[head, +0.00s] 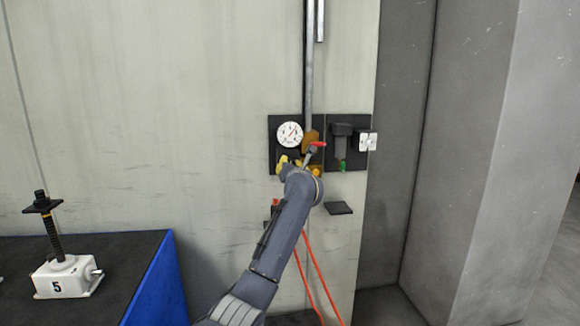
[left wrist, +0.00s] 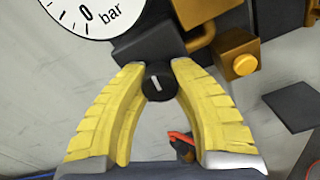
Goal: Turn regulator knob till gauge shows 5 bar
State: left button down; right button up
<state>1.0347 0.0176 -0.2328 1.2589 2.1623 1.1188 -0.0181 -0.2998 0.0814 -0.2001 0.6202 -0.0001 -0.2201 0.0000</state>
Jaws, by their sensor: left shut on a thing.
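The round white pressure gauge (head: 290,134) is on a dark panel on the wall. Its needle looks tilted up and to the right in the head view, but the numbers are too small to read. The black regulator knob (left wrist: 159,83) has a white mark that is close to upright, slightly tilted. My left gripper (left wrist: 159,80) has its yellow fingertips shut on the knob from both sides. It also shows in the head view (head: 290,164), below the gauge.
A brass fitting (left wrist: 235,60), a red-handled valve (head: 317,144) and a dark filter unit (head: 342,140) are close by. Red hoses (head: 318,275) hang below. A screw jack marked 5 (head: 65,275) stands on the table (head: 135,265) at left.

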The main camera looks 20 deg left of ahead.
pick_arm(q)
jog(key=shift+f+m, duration=0.3)
jog(key=shift+m, duration=0.1)
jog(key=c, duration=1.3)
grip_release()
jog(key=shift+a, duration=0.1)
jog(key=o, duration=0.4)
jog(key=shift+r, duration=0.15)
jog(key=shift+c, duration=0.2)
jog(key=v, duration=1.2)
